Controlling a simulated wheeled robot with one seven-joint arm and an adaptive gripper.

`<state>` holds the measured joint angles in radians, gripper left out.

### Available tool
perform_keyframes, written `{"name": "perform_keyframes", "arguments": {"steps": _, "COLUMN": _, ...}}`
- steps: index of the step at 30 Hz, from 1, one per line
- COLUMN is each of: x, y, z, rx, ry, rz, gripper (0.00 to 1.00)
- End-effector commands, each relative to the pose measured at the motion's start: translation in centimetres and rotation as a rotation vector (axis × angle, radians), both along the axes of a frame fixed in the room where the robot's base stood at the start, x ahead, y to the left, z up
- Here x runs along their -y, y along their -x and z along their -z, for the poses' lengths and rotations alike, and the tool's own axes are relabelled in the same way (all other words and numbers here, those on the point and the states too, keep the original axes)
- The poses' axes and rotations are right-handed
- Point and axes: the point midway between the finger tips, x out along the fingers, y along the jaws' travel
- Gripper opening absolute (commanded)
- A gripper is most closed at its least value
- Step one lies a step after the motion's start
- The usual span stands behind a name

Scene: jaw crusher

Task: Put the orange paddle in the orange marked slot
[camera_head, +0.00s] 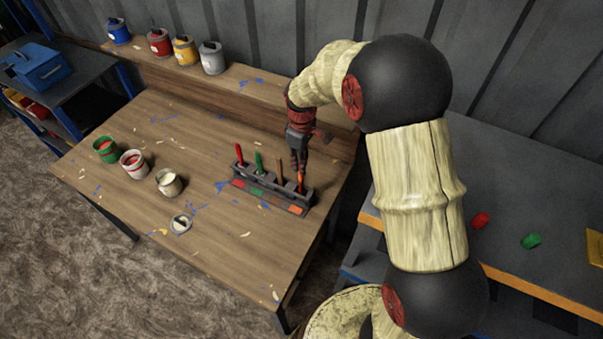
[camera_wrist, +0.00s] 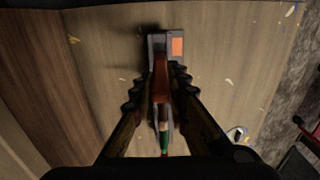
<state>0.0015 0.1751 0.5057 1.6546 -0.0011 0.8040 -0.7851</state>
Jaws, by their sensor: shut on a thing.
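A dark rack (camera_head: 307,199) stands on the wooden table, with several coloured marks along its front. The orange mark (camera_head: 295,210) is at its right end; it also shows in the wrist view (camera_wrist: 178,46). My gripper (camera_head: 299,168) is above the rack's right end, shut on the orange paddle (camera_head: 301,183). The paddle points down, its lower end at the rightmost slot; how deep it sits I cannot tell. In the wrist view the orange paddle (camera_wrist: 161,78) lies between my fingers, over the rack.
A red paddle (camera_head: 239,154), a green paddle (camera_head: 258,161) and a brown paddle (camera_head: 279,170) stand in the rack left of my gripper. Open paint cans (camera_head: 169,183) stand left on the table. Closed cans (camera_head: 212,58) line the back ledge.

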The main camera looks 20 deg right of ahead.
Motion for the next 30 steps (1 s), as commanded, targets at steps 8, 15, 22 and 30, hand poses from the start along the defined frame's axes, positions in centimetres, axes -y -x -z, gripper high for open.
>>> {"name": "perform_keyframes", "arguments": {"steps": 8, "x": 0.0, "y": 0.1, "z": 4.2, "rx": -0.003, "ry": 0.0, "rz": 0.0, "gripper": 0.0}}
{"name": "perform_keyframes", "arguments": {"steps": 15, "x": 0.0, "y": 0.0, "z": 4.3, "rx": -0.001, "ry": 0.0, "rz": 0.0, "gripper": 0.0}}
{"name": "perform_keyframes", "arguments": {"steps": 22, "x": 0.0, "y": 0.0, "z": 4.6, "rx": -0.001, "ry": 0.0, "rz": 0.0, "gripper": 0.2}}
{"name": "perform_keyframes", "arguments": {"steps": 30, "x": 0.0, "y": 0.0, "z": 4.6, "rx": -0.001, "ry": 0.0, "rz": 0.0, "gripper": 0.34}}
